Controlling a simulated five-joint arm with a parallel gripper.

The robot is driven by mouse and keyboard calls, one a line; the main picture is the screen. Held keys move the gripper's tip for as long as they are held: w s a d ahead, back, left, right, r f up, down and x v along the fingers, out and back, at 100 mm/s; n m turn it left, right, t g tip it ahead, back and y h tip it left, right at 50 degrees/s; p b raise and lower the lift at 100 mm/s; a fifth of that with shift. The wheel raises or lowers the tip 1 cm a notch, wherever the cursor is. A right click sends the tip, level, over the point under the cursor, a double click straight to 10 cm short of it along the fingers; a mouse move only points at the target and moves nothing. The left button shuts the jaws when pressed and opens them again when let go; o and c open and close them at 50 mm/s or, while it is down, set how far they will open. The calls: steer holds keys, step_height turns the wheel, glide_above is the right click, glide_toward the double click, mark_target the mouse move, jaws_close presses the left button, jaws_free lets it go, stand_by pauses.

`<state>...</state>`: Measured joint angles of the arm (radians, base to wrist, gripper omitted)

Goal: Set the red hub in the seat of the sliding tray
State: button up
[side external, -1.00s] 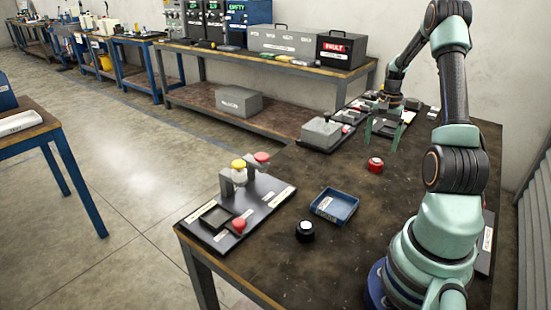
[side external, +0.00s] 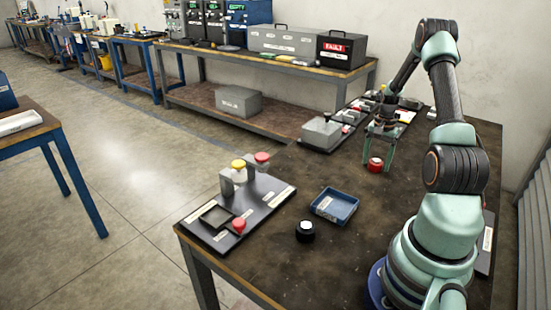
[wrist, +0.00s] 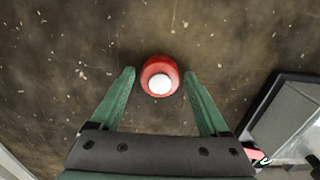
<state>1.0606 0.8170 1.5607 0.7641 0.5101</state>
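The red hub (side external: 375,167) with a white top stands upright on the dark table. In the wrist view the hub (wrist: 147,69) lies between the fingertips. My gripper (side external: 377,169) is open and points down over the hub, one finger on each side, with small gaps; its fingers also show in the wrist view (wrist: 159,75). A dark square frame (side external: 204,222) with a red knob beside it sits on the black board at left. This may be the sliding tray; its seat cannot be made out.
A blue tray (side external: 321,212) and a black hub (side external: 305,233) with a white top stand mid-table. Grey posts with yellow and red caps (side external: 239,164) rise from the left board (side external: 262,205). A grey block (side external: 322,132) sits on a board behind.

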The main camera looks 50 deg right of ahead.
steer(key=c, duration=1)
jaws_close()
steer(key=shift+r, duration=0.15)
